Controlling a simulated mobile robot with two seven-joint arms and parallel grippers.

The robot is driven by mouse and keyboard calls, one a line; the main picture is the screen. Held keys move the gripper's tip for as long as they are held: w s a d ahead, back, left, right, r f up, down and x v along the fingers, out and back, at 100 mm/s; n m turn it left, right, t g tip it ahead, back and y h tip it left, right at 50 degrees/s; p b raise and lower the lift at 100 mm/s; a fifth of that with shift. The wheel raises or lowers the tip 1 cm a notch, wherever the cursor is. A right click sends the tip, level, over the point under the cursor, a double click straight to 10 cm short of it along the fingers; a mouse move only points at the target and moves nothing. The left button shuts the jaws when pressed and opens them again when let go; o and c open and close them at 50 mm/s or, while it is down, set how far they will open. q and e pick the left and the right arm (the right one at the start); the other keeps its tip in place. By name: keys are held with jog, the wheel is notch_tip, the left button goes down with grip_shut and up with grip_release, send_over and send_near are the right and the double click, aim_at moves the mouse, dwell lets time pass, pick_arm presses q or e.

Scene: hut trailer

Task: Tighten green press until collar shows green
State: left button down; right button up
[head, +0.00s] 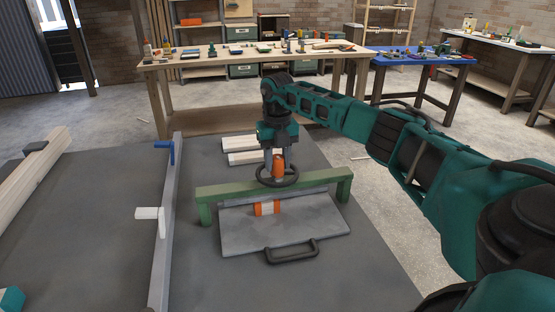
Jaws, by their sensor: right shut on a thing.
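The green press (215,192) is a green bar on two legs across a grey plate with a black handle at its front. A black handwheel (291,181) sits on top of the bar, with an orange part (278,168) at its middle. My right gripper (278,163) points straight down from above the wheel, its fingers shut on that orange part. Under the bar are orange pieces with a pale piece between them (267,208). I see no green on these pieces; a separate collar cannot be made out.
The press stands on a dark grey table (360,280). A grey rail (165,230) with a blue clamp (165,151) and a white clamp (149,213) runs to its left. Pale boards (250,157) lie behind it. Cluttered workbenches stand farther back.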

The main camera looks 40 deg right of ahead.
aim_at(277, 157)
jog(key=shift+m, duration=0.7)
jog(key=o, duration=1.1)
jog(key=shift+c, duration=0.2)
jog(key=shift+r, duration=0.1)
notch_tip(277, 157, up, 13)
